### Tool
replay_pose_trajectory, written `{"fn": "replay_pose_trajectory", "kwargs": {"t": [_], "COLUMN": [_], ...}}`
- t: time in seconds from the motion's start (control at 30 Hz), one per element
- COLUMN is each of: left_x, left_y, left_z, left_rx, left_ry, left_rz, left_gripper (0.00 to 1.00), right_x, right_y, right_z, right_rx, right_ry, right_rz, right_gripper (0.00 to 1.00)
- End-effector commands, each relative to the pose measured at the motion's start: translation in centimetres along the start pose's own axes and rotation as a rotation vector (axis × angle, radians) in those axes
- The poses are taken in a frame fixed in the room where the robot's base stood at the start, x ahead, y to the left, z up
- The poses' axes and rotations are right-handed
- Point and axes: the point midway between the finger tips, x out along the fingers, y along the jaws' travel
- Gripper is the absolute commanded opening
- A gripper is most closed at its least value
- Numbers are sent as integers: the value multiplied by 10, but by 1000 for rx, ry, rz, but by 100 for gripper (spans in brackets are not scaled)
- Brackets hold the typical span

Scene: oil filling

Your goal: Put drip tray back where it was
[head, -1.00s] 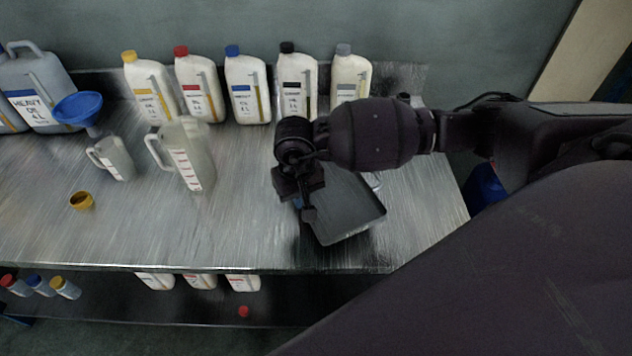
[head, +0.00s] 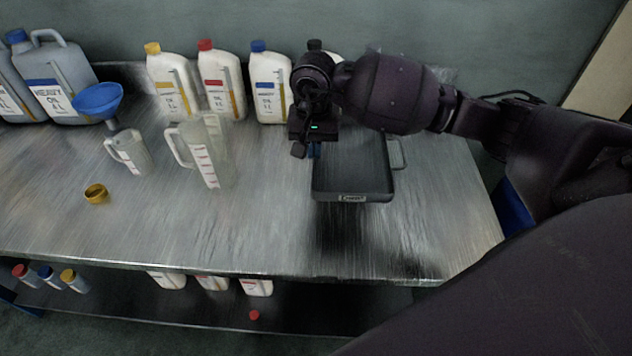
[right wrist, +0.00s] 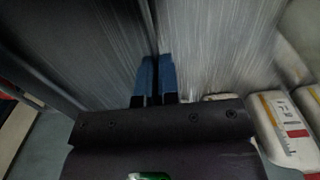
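The drip tray (head: 352,185) is a dark grey, shallow rectangular tray on the right part of the metal table in the head view. A small label shows on its front wall. My right gripper (head: 313,150) is at its left side. In the right wrist view the blue fingertips (right wrist: 157,75) are close together on the tray's thin wall, with the tray (right wrist: 95,45) filling the left side. The tray appears slightly above the table, with a dark shadow or reflection in front of it. Its back part is hidden behind my right arm. My left gripper is not in view.
Oil bottles (head: 222,85) line the back of the table (head: 250,225), close to my right arm. The table's front right is clear.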

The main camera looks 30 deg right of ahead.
Motion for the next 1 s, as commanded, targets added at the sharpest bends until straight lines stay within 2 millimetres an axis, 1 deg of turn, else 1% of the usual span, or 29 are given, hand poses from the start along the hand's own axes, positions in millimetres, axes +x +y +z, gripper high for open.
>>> {"fn": "replay_pose_trajectory", "kwargs": {"t": [0.03, 0.1, 0.2, 0.3, 0.57, 0.83, 1.0], "left_x": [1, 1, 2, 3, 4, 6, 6], "left_y": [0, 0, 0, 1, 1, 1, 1], "left_z": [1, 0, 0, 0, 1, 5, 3], "left_rx": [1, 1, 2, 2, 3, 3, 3], "left_ry": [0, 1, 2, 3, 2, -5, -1], "left_rz": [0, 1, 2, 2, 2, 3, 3], "left_gripper": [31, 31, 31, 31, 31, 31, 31], "right_x": [13, 28, 47, 60, 74, 109, 110], "right_y": [-1, 0, -1, -1, -1, -1, -1], "right_z": [1, 1, 1, 0, 0, 0, 0], "right_rx": [1, 1, 1, 0, 0, -1, -1], "right_ry": [-5, -5, -4, -2, 0, -2, 2], "right_rz": [-1, 0, 0, -1, -1, -1, -2], "right_gripper": [0, 0, 0, 0, 0, 0, 0]}}
